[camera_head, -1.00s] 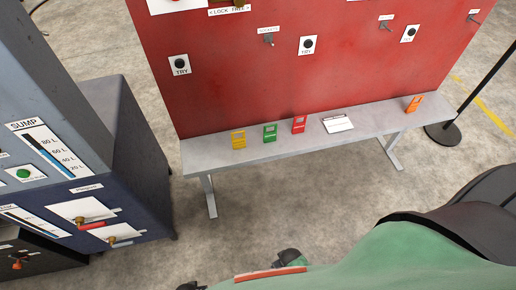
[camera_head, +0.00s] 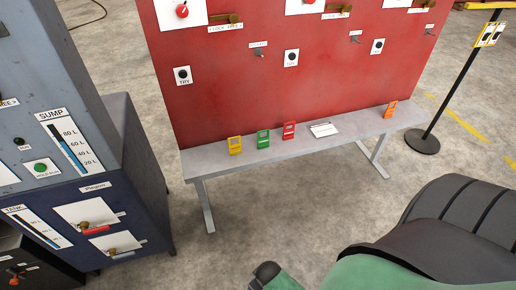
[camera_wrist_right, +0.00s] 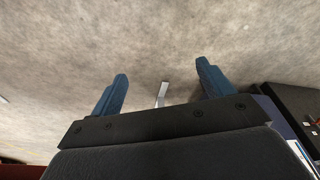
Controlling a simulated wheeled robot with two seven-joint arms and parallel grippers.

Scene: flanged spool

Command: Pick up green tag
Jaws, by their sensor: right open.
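The green tag (camera_head: 263,139) stands on the narrow grey shelf (camera_head: 220,160) in front of the red board, in the head view. It is between a yellow tag (camera_head: 235,145) on its left and a red tag (camera_head: 289,130) on its right, apart from both. My right gripper (camera_wrist_right: 162,72) is open and empty in its wrist view, with two blue fingers spread over bare floor. No tag shows in that view. My left gripper is not in view.
A white card (camera_head: 323,130) and an orange tag (camera_head: 390,108) are farther right on the shelf. A blue-grey cabinet (camera_head: 130,180) stands to the left. A black post (camera_head: 465,80) stands at right.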

